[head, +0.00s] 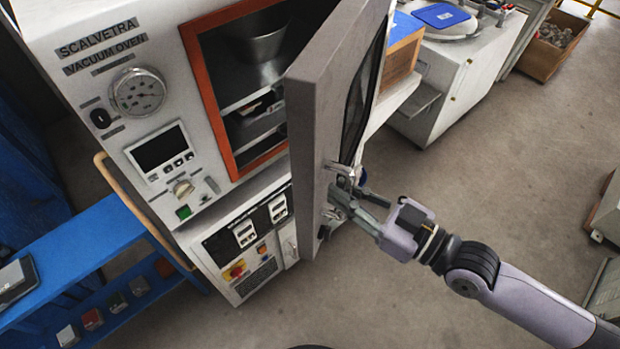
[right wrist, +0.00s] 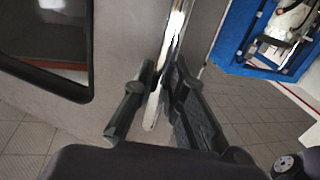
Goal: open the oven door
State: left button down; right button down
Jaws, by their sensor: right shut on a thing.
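The vacuum oven (head: 100,45) stands at the left of the head view, with an orange-red seal around its opening. Its grey door (head: 318,115) is swung partly open to the right, and shelves show inside. My right gripper (head: 338,200) is at the door's lower free edge, shut on the door handle (head: 345,175). In the right wrist view the metal handle (right wrist: 165,75) runs between the two dark fingers (right wrist: 155,105), and the door (right wrist: 115,45) with its dark window fills the left side. My left gripper is not in view.
A blue bench (head: 75,245) with small blocks on its lower shelf stands at the left. A white worktop cabinet (head: 455,75) and a wooden box (head: 550,50) are behind the door. The floor (head: 480,170) right of the door is clear.

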jog(key=s+d+n+g+y+b, duration=0.1)
jog(key=d+g, duration=0.3)
jog(key=d, duration=2.1)
jog(key=shift+s+n+y+b, duration=0.45)
jog(key=shift+n+y, duration=0.15)
jog(key=shift+n, duration=0.3)
jog(key=c, duration=1.6)
grip_release()
jog(key=shift+w, duration=0.1)
jog(key=v, duration=1.2)
jog(key=shift+f, duration=0.1)
